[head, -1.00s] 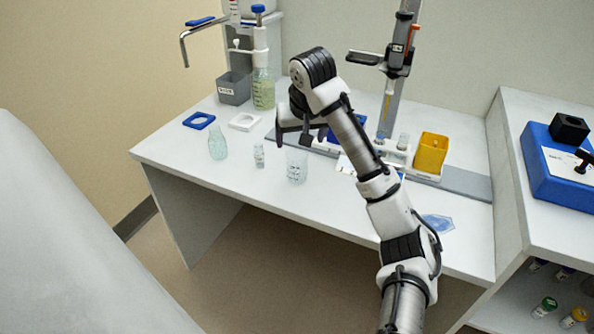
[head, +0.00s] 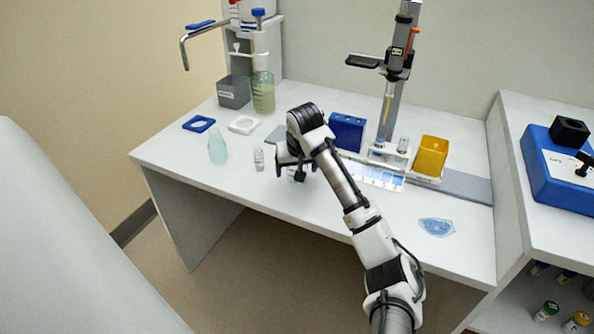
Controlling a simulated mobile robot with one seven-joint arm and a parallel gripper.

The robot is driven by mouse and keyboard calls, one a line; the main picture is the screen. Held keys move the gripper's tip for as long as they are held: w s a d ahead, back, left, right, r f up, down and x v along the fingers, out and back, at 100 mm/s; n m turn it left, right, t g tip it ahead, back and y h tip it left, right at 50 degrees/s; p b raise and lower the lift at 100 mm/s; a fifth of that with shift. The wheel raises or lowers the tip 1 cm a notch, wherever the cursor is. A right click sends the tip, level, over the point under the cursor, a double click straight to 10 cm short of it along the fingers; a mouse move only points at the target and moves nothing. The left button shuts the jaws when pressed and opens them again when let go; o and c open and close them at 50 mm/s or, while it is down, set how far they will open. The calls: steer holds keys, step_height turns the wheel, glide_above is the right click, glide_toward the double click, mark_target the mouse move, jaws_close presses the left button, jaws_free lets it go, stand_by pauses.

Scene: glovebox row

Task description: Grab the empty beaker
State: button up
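The clear glass beaker (head: 292,174) stands on the white bench near its front edge. It is mostly hidden behind my gripper; only a small part shows below it. My gripper (head: 297,166) points down at the beaker, low over the bench. Its fingers look spread apart, wider than the beaker, one towards each side of it. Whether they touch the glass I cannot tell.
A small clear vial (head: 258,159) stands just left of my gripper, and a pale flask (head: 217,146) further left. Behind are a blue rack (head: 347,132) and a yellow bin (head: 431,156). The bench front right of the beaker is mostly clear.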

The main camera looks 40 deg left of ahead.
steer(key=shift+f, duration=0.1)
steer(key=shift+c, duration=0.3)
steer(key=c, duration=1)
